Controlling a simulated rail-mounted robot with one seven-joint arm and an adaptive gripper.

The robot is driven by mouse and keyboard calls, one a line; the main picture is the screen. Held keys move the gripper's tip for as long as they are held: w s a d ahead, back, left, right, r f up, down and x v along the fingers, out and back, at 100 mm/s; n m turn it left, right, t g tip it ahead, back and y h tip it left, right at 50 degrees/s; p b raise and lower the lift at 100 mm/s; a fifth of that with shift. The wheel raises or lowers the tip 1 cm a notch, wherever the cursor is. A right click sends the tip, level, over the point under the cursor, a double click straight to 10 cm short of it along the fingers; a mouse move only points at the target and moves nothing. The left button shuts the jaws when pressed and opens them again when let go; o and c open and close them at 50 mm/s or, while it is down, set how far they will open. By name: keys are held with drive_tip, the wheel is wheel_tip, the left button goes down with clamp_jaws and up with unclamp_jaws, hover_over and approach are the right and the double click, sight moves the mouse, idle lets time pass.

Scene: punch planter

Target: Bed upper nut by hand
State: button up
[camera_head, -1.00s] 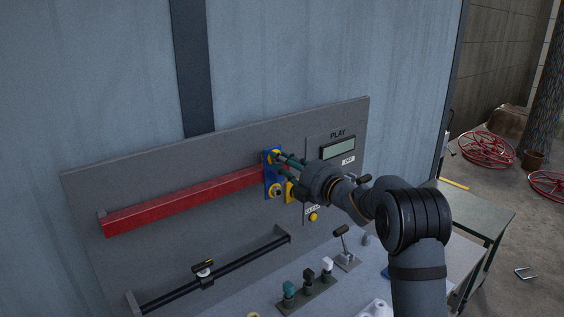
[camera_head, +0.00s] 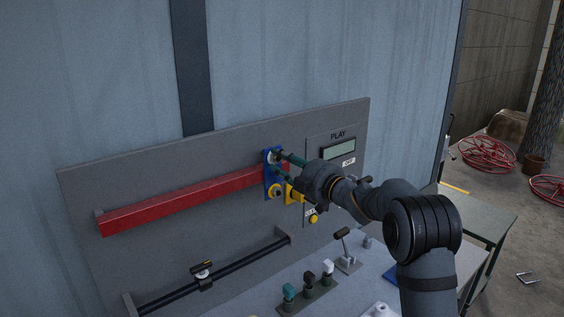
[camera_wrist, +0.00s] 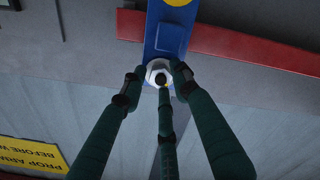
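A blue plate (camera_head: 267,178) is mounted upright at the right end of the red beam. In the wrist view, the blue plate (camera_wrist: 170,38) has a pale hex nut (camera_wrist: 152,68) at its end, with a dark stud end in its middle. My gripper (camera_head: 281,163) is at the plate's upper end. Its three dark green fingers (camera_wrist: 159,80) stand around the nut, one on each side and one in front. The tips are very close to the nut; I cannot tell whether they press on it. A yellow round fitting (camera_head: 275,190) sits lower on the plate.
The red beam (camera_head: 190,201) runs left along the grey board (camera_head: 130,177). A yellow bracket (camera_head: 294,194) and the PLAY panel (camera_head: 323,152) are right of the plate. Below are a dark rail (camera_head: 225,272), small levers (camera_head: 309,281) and a black-knobbed lever (camera_head: 343,240).

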drive_tip(key=v, duration=1.2)
drive_tip(key=v, duration=1.2)
idle(0.4)
drive_tip(key=x, duration=1.9)
drive_tip(key=shift+w+a, duration=0.25)
drive_tip(key=shift+d, duration=0.1)
